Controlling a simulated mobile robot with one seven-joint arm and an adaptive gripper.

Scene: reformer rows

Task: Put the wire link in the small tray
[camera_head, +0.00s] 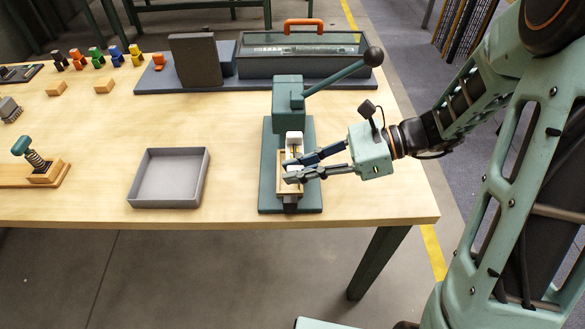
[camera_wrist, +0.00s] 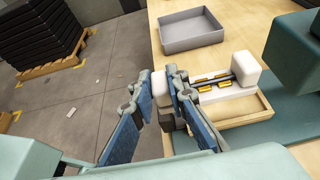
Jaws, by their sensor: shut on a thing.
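A pale piece with white ends, dark rods and gold-coloured bits, which I take to be the wire link (camera_wrist: 210,90), lies over a wooden holder (camera_wrist: 255,112) on the green press base. It also shows in the head view (camera_head: 294,139), partly hidden by my fingers. My gripper (camera_head: 290,169) is shut on its near end, and in the wrist view the blue-padded fingers (camera_wrist: 168,105) stand on either side of that end. Whether it touches the holder is hard to tell. The grey small tray (camera_head: 170,180) is empty, left of the press; it also shows in the wrist view (camera_wrist: 190,38).
The green press (camera_head: 288,95) has a lever (camera_head: 338,78) reaching right, above my gripper. A long clear-lidded case (camera_head: 300,60) and a dark upright block (camera_head: 195,60) stand behind. Small coloured parts are at the back left. Bare tabletop lies between press and tray.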

